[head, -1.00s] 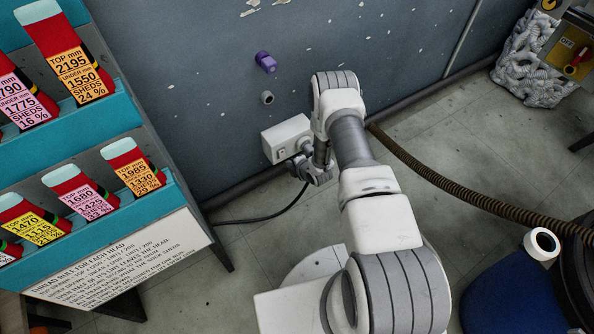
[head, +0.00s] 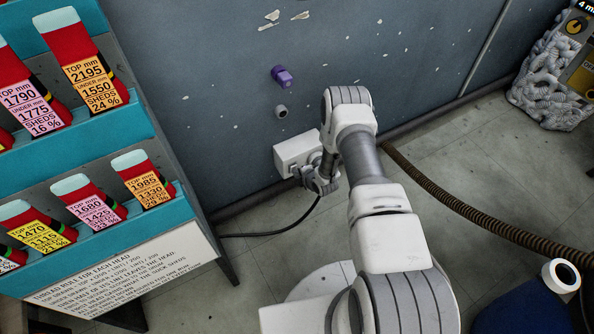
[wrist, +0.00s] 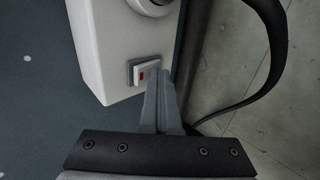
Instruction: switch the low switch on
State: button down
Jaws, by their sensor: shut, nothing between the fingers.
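In the head view the white box (head: 291,153) is on the wall, low down, partly hidden by my arm. My gripper (wrist: 161,74) is shut and empty, its fingertips just right of the rocker; I cannot tell whether they touch it. In the head view my gripper (head: 324,184) is at the box's lower right, its tips hard to make out.
A purple fitting (head: 283,76) and a small grey one (head: 281,111) are on the wall above the box. A dark cable (head: 285,229) runs from the box to the floor. A sock display rack (head: 165,230) stands left. A brown hose (head: 460,205) lies right.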

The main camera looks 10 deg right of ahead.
jog(key=shift+r, duration=0.2)
jog(key=shift+r+p, duration=0.5)
jog(key=shift+r, duration=0.2)
jog(key=shift+s, duration=0.2)
